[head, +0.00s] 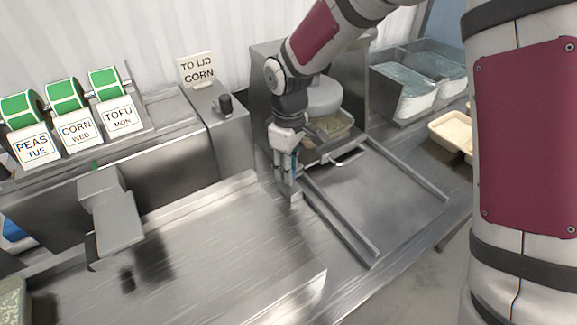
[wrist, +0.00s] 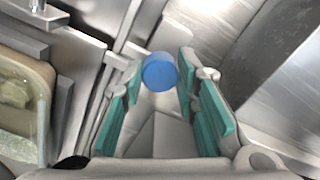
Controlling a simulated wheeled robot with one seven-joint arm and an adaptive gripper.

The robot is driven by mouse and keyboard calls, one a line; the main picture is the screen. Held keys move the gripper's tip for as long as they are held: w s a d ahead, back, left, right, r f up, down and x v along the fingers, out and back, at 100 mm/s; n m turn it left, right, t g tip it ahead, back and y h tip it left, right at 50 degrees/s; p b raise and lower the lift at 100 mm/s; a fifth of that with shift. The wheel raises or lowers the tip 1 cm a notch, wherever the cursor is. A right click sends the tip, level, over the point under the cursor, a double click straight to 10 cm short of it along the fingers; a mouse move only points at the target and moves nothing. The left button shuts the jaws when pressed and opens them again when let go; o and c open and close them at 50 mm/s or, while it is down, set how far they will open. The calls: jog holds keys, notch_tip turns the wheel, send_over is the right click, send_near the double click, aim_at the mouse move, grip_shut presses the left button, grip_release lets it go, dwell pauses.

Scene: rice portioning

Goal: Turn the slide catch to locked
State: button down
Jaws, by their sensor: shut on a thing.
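The slide catch shows as a round blue knob (wrist: 160,72) between the green-padded fingers in the wrist view. My gripper (wrist: 158,80) is shut on it, with a finger on each side. In the head view my gripper (head: 287,178) points down at the near left corner of the steel slide frame, by a small grey block (head: 289,193). The fingers hide most of the catch there, so I cannot tell whether it stands at locked.
A filled tray (head: 334,127) sits in the machine behind my gripper. Steel rails (head: 340,222) run to its right. Label rolls (head: 64,96) are at left. Open steel counter (head: 225,245) lies in front.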

jog(key=c, duration=1.2)
grip_release()
jog(key=shift+c, duration=0.2)
notch_tip(320, 180, up, 12)
jog(key=s+d+r+m+t, duration=0.3)
jog(key=s+d+r+m, duration=0.3)
jog(key=s+d+r, duration=0.65)
jog(key=s+d+f+m+t, duration=0.2)
jog(key=s+d+m, duration=0.4)
jog(key=s, duration=0.5)
jog(key=shift+d+f, duration=0.35)
jog(key=shift+d, duration=0.5)
